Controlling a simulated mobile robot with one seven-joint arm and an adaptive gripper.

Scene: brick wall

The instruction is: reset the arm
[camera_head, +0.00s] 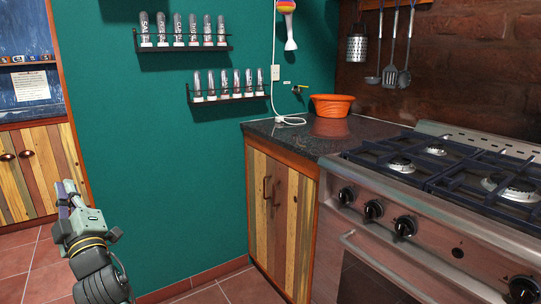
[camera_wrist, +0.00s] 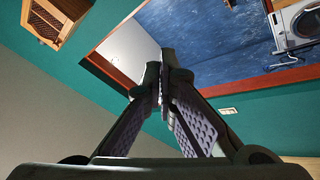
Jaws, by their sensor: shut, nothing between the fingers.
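My gripper (camera_head: 69,192) is at the lower left in the head view, raised above the tiled floor in front of the teal wall. In the wrist view my gripper (camera_wrist: 160,75) has its two fingers together at the tips, with purple ridged pads and nothing between them. The gripper is well to the left of the counter and the stove and touches nothing that I can see.
A stove (camera_head: 430,215) stands at the right, beside a dark counter (camera_head: 290,136) with an orange bowl (camera_head: 332,105). Two spice shelves (camera_head: 185,47) (camera_head: 230,97) hang on the teal wall. A wooden cabinet (camera_head: 40,172) is at the left. Floor between is clear.

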